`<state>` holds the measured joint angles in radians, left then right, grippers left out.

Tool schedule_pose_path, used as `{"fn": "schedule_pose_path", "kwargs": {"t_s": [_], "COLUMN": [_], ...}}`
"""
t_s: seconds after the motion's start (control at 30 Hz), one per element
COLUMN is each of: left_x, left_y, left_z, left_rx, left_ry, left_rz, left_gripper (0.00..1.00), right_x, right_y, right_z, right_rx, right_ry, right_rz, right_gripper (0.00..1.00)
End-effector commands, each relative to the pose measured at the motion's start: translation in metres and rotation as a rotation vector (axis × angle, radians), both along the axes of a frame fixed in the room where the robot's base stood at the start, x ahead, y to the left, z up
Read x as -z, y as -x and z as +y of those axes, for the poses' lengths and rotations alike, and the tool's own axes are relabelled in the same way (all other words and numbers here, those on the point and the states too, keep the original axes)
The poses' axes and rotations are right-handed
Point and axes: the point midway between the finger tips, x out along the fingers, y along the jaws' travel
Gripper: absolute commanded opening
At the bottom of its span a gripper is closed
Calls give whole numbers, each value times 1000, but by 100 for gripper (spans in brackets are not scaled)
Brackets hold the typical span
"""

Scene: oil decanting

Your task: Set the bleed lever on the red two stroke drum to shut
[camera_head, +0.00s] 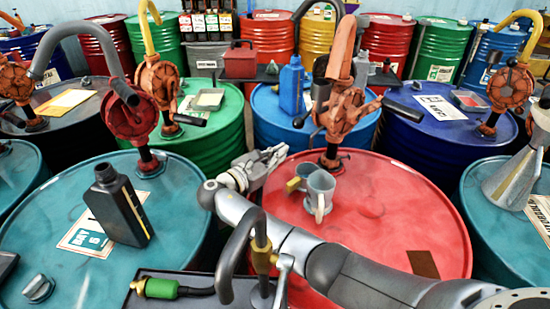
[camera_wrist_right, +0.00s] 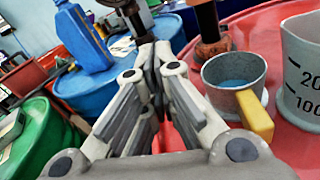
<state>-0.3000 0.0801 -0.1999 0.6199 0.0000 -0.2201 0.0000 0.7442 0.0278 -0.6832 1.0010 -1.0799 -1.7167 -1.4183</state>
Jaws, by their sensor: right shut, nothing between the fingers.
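The red drum (camera_head: 420,225) stands in the middle foreground. An orange rotary pump (camera_head: 345,110) rises from its far side, and the pump's base (camera_wrist_right: 211,48) shows in the wrist view. I cannot pick out a bleed lever for certain in either view; my gripper may cover it. My right gripper (camera_head: 281,152) is over the drum's far left edge, left of the pump base. In the wrist view the right gripper's fingertips (camera_wrist_right: 154,50) meet with nothing between them, close to a dark post. My left gripper is not in view.
A grey cup with a yellow handle (camera_wrist_right: 234,72) and a grey measuring jug (camera_head: 321,186) stand on the red drum near the pump. A black bottle (camera_head: 118,205) stands on the teal drum at left. A blue jug (camera_head: 291,86) is behind. The red drum's front right is mostly clear.

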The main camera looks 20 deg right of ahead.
Motion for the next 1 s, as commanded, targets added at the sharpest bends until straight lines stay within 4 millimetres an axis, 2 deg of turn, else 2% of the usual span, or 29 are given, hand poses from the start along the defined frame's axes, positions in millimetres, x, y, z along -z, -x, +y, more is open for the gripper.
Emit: {"fn": "schedule_pose_path", "kwargs": {"t_s": [0.03,0.2,0.27,0.3,0.37,0.53,1.0], "left_x": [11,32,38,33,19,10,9], "left_y": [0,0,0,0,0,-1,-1], "left_z": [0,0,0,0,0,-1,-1], "left_rx": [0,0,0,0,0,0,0], "left_ry": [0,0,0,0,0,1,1], "left_rz": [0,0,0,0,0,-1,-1], "left_gripper": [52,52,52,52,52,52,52], "right_x": [5,7,7,-1,-16,-31,-35], "right_y": [-4,-19,-23,-24,-21,-15,-13], "right_z": [-13,-46,-56,-58,-54,-50,-48], "right_rx": [4,2,3,0,-3,-1,-1], "right_ry": [2,2,1,0,-1,-1,0], "right_rz": [-3,-4,-5,-5,-3,-2,0], "right_gripper": [0,0,0,0,0,0,0]}}
